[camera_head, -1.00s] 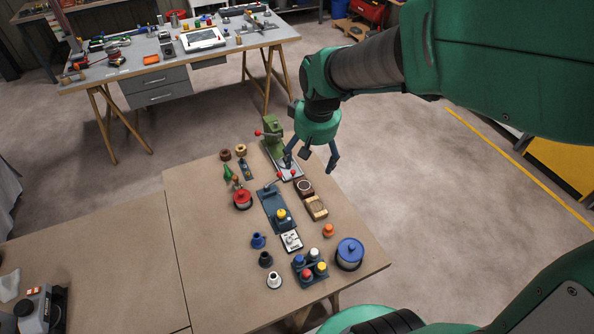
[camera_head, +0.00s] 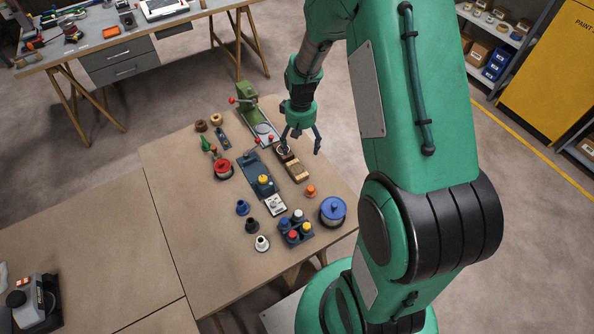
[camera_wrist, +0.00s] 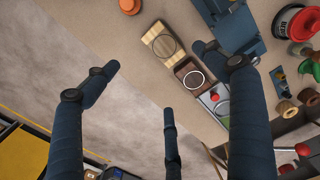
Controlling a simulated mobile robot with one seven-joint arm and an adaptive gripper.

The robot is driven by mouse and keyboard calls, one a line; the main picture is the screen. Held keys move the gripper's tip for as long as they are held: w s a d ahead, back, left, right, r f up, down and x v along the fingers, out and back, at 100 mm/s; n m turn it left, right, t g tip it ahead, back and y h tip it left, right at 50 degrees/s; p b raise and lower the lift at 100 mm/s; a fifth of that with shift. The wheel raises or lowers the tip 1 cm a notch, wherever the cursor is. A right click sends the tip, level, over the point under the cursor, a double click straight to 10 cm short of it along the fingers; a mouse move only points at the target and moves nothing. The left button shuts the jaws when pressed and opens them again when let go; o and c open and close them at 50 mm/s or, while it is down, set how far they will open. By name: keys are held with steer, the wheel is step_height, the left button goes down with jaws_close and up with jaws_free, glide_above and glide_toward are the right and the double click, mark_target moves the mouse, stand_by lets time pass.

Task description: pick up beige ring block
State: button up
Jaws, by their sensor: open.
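The beige block with a ring outline on its top (camera_head: 297,170) lies on the brown table near its right edge. It also shows in the wrist view (camera_wrist: 163,43), up and centre, with the ring on its face. A dark brown block with a pale ring (camera_head: 285,153) lies just beside it, seen in the wrist view too (camera_wrist: 190,75). My gripper (camera_head: 301,142) is open and empty, above the table's right edge near both blocks. In the wrist view its fingers (camera_wrist: 165,75) are spread, and the beige block is apart from them, beyond the fingertips.
A green press (camera_head: 247,97) stands behind the blocks. A blue-grey fixture (camera_head: 256,172) lies to their left. An orange piece (camera_head: 311,191) and a blue-lidded pot (camera_head: 333,211) are nearer the front. Open floor lies right of the table.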

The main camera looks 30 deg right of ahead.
steer(key=shift+f, duration=0.1)
stand_by(0.3)
steer(key=b, duration=0.1)
glide_above(300, 168)
steer(key=shift+w+f, duration=0.1)
steer(key=shift+f, duration=4.1)
steer(key=shift+f, duration=0.1)
steer(key=shift+f+b, duration=0.6)
steer(key=shift+f, duration=1.9)
steer(key=c, duration=1.3)
